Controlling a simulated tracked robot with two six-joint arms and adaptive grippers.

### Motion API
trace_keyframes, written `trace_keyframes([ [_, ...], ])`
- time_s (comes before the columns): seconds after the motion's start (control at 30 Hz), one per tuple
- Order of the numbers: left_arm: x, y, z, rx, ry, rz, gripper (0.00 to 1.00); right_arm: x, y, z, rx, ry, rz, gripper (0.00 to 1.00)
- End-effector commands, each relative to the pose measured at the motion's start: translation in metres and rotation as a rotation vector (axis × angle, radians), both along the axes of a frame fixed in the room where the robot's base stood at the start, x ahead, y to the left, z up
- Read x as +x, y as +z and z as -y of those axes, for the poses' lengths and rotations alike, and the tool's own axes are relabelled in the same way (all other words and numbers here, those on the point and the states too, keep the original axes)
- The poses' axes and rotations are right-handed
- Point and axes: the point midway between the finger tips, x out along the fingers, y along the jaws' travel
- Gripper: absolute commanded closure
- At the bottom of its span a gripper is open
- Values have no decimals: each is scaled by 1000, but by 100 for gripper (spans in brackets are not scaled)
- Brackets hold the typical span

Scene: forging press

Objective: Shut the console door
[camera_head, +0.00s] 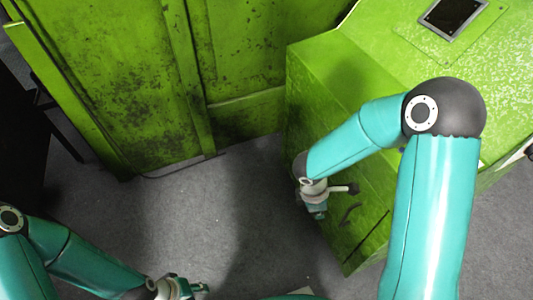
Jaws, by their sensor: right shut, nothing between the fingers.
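The green console (345,55) stands at the right with a sloped, speckled top. A dark line runs near the panel's lower right corner; I cannot tell whether the door stands ajar. My right arm hides part of the console. My left gripper (192,288) is low at the bottom edge, away from the console; its finger opening is unclear.
A large, worn green press cabinet (130,75) fills the upper left, with a panel edge jutting out at far left. A dark screen (452,14) is set in the console top. Grey floor (215,215) is clear between cabinet, console and my left gripper.

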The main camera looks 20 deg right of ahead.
Motion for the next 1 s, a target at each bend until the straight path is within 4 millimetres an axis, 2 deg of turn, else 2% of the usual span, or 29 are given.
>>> trace_keyframes([
  [0.17,0,-10,0,0,0,0,60,-2,-4,-31,1,4,0,100],
  [0.23,0,2,0,0,0,-1,60,-1,20,-34,0,-1,6,100],
  [0.4,0,14,0,0,0,1,60,-2,56,-43,2,-1,4,100],
  [0.63,0,22,0,0,0,0,60,-3,88,-50,0,-3,3,100],
  [0.87,0,23,0,0,0,0,60,-5,96,-52,1,-8,-1,100],
  [1.0,0,23,0,0,0,0,60,-10,84,-58,38,-45,-13,100],
])
